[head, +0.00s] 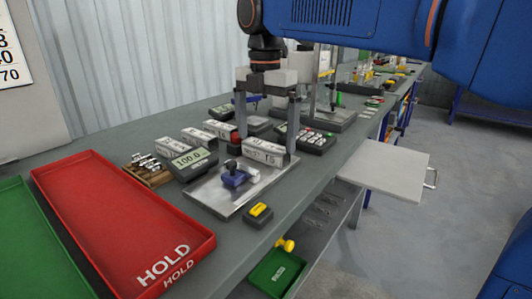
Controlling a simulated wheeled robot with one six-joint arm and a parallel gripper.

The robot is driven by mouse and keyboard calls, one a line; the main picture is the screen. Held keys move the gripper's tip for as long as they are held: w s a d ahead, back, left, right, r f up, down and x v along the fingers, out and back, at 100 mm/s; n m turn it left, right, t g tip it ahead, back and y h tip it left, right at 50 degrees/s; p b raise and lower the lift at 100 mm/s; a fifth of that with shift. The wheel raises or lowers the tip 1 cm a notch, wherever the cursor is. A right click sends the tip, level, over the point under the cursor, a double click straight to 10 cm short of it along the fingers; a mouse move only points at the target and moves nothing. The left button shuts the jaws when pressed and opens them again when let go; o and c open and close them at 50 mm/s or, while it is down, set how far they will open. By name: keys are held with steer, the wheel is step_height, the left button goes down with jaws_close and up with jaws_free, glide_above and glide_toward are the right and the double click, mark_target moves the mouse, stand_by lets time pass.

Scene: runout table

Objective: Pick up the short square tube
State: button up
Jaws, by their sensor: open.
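My gripper (266,138) is open, its two grey fingers pointing down over the table. Between and just below the fingers is a light, box-shaped piece (263,155) with dark markings, at the back of a grey metal plate (207,197). Two similar marked pieces lie to its left, one at the back (219,129) and one nearer (198,137). I cannot tell for sure which of these is the short square tube. No piece is visibly held, and whether the fingers touch the piece below is unclear.
A blue clamp-like part (235,178) with a dark knob stands on the plate. A display reading 100.0 (188,160), a red HOLD tray (110,215) and a green tray (35,250) are left. A yellow-topped block (259,213) sits near the front edge.

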mark_target(266, 145)
steer(key=shift+w+d+f, duration=0.1)
steer(key=shift+f, duration=1.7)
steer(key=shift+c, duration=0.6)
steer(key=c, duration=0.7)
steer(key=shift+r, duration=0.15)
